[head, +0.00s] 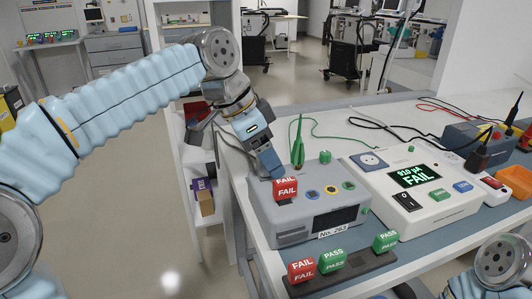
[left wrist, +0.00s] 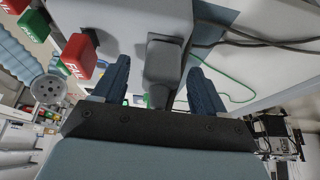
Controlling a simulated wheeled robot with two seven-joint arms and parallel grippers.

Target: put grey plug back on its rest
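The dark grey plug (left wrist: 163,62) shows in the left wrist view, between the two blue fingers of my left gripper (left wrist: 162,85). A gap shows on each side of the plug, so the fingers are open around it. In the head view my left gripper (head: 268,165) points down at the back left corner of the grey device (head: 284,229) and hides the plug. I cannot tell which part there is the plug's rest. The white tester (head: 420,215) has a round socket (head: 370,161) and its screen reads FAIL. My right gripper is not in view.
A red FAIL block (head: 285,188) stands on the grey device close to my left gripper; it also shows in the left wrist view (left wrist: 78,55). A green clip (head: 297,145) rises behind. More FAIL and PASS blocks stand on a dark strip (head: 345,274) in front. Cables lie behind.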

